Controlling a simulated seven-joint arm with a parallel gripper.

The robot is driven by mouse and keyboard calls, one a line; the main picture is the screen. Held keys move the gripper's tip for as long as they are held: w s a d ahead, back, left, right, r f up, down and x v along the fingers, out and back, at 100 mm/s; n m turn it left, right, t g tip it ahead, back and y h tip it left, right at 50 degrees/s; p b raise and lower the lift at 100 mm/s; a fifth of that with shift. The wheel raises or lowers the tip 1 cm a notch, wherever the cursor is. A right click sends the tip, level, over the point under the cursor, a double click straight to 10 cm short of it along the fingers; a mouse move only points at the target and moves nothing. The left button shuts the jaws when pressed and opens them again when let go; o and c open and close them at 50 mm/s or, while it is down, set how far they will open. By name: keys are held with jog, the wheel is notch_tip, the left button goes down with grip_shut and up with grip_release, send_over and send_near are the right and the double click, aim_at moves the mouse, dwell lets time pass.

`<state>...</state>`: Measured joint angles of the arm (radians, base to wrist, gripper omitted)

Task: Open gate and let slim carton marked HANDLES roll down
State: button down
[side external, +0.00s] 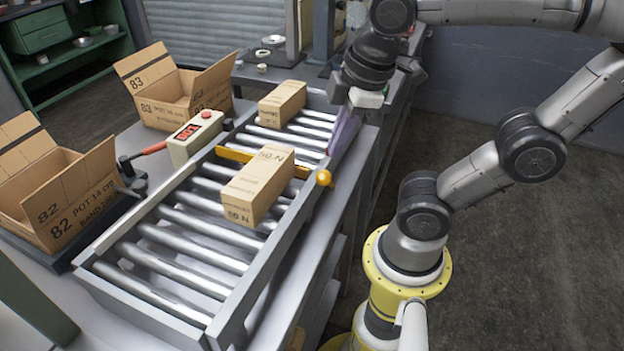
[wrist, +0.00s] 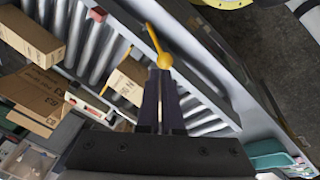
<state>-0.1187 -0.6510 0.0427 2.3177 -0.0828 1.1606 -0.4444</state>
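An orange-yellow gate bar (side external: 233,156) lies across the roller track (side external: 190,230), ending in a yellow ball knob (side external: 324,177) at the right rail. One long carton (side external: 258,187) lies on the rollers on the near side of the bar and hides its middle. A smaller carton (side external: 282,103) lies on the rollers beyond it. Their print is too small to read as HANDLES. My gripper (side external: 338,150) points down at the right rail by the knob. In the wrist view its dark fingers (wrist: 160,75) are close together, tips at the knob; I see nothing between them.
Two open boxes, one marked 83 (side external: 178,96) and one marked 82 (side external: 62,190), stand left of the track. A grey control box (side external: 194,140) with a red display stands at the left rail. The track's near end holds bare rollers.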

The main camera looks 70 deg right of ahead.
jog(key=w+a+n+g+h, duration=0.1)
jog(key=w+a+n+g, duration=0.1)
jog(key=a+n, duration=0.6)
jog(key=shift+w+a+r+n, duration=0.3)
jog(key=shift+r+n, duration=0.15)
jog(key=shift+n, duration=0.15)
jog(key=shift+f+g, duration=0.1)
jog(key=shift+g, duration=0.2)
jog(key=d+f, duration=0.5)
jog(key=f, duration=0.2)
jog(key=shift+f, duration=0.4)
jog(key=shift+d+r, duration=0.1)
jog(key=shift+d, duration=0.05)
jog(key=shift+d+r, duration=0.15)
